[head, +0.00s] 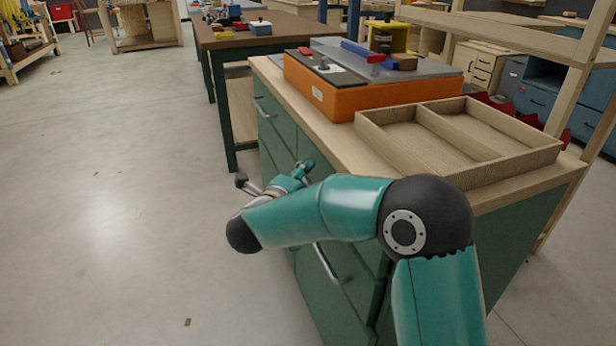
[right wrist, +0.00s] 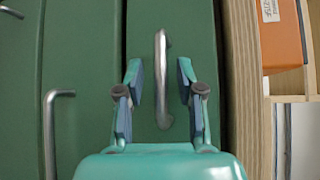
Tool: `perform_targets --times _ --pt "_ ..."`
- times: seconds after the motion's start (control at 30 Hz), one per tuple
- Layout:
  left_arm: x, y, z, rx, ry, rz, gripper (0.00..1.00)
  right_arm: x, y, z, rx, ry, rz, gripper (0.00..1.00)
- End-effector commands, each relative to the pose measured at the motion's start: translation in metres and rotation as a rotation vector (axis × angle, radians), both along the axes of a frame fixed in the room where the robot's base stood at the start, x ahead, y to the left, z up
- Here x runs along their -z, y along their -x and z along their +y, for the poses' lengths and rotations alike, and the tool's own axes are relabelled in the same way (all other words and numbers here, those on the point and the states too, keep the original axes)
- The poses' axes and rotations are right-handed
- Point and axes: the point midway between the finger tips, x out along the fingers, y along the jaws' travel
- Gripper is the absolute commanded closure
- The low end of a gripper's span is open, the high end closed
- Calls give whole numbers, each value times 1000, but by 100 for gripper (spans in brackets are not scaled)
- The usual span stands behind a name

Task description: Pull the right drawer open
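The right drawer is a plain green front panel (right wrist: 195,25) just under the worktop of the green cabinet, filling the middle of the right wrist view. Its metal bar handle (right wrist: 162,80) lies between the spread fingers of my right gripper (right wrist: 160,75), with clear gaps on both sides. I cannot tell how deep the handle reaches between them. In the head view my right gripper (head: 275,180) is at the cabinet's front face, and my forearm hides this handle and much of the drawer. My left gripper is not in view.
Another handle (head: 330,265) sits lower on the cabinet, and one (head: 262,107) is further left. A brown-topped bench (head: 215,38) stands behind. The floor left of the cabinet is clear.

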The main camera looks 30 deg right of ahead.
Motion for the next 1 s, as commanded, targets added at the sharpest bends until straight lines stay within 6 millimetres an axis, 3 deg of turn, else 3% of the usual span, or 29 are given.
perform_targets --times 0.2,0.43,0.73,0.77,1.0 --pt "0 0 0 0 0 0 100 0 0 0 1 0 0 63" --pt "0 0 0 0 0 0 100 0 0 0 1 0 0 100" --pt "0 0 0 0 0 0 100 1 1 0 2 -1 2 100" --pt "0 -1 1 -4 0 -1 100 1 2 -17 8 -2 3 100" --pt "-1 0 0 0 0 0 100 1 -2 8 0 -1 4 100"
